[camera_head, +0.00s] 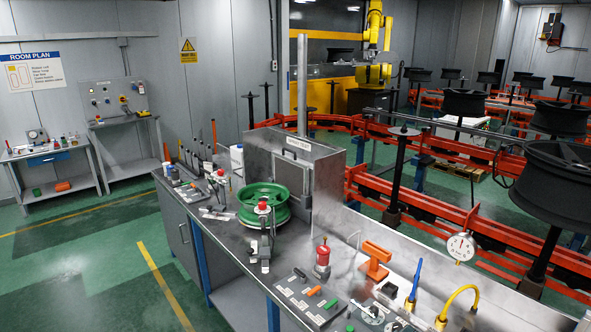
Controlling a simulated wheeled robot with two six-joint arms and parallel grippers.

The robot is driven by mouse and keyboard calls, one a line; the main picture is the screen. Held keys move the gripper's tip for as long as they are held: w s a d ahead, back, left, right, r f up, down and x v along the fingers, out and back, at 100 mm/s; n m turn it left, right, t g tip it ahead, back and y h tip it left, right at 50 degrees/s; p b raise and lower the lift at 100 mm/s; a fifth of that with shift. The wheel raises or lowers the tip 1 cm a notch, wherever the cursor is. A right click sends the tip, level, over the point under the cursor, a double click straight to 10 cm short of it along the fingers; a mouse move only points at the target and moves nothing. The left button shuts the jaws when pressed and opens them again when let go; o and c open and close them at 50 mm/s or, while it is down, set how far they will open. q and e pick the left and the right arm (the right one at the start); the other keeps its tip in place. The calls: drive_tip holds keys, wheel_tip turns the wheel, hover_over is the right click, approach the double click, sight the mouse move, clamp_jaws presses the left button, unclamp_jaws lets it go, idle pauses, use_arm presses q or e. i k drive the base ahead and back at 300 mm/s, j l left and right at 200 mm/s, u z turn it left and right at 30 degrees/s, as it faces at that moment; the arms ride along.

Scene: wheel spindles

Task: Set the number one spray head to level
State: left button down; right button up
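Neither of my grippers is in view. No part that I can surely name as the number one spray head shows; any marking on one is too small to read. A dark panel (295,303) near the front of the grey bench (228,238) carries labels and small levers. One lever is orange (314,291) and one is green (330,304). A grey fixture with a red top (264,238) stands upright before a green wheel (270,196) on the bench. A red canister (322,257) and an orange T-shaped piece (375,260) stand farther right.
A metal box (293,170) and a tall post (302,85) stand behind the green wheel. A red conveyor (440,210) with black wheels on spindles (553,180) runs behind the bench. Green floor (105,265) is open at left.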

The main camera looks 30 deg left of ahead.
sight(223, 180)
drive_tip(key=u, duration=1.6)
drive_tip(key=i+j, duration=0.25)
drive_tip(key=i, duration=0.25)
drive_tip(key=i+j, duration=0.3)
drive_tip(key=i, duration=0.25)
drive_tip(key=i+j, duration=0.25)
drive_tip(key=i, duration=0.25)
drive_tip(key=i+j, duration=0.25)
drive_tip(key=i, duration=0.25)
drive_tip(key=i+j, duration=0.3)
drive_tip(key=i, duration=0.2)
drive_tip(key=i+j, duration=0.25)
drive_tip(key=i, duration=0.3)
drive_tip(key=i+j, duration=0.25)
drive_tip(key=i, duration=0.25)
drive_tip(key=z, duration=1.55)
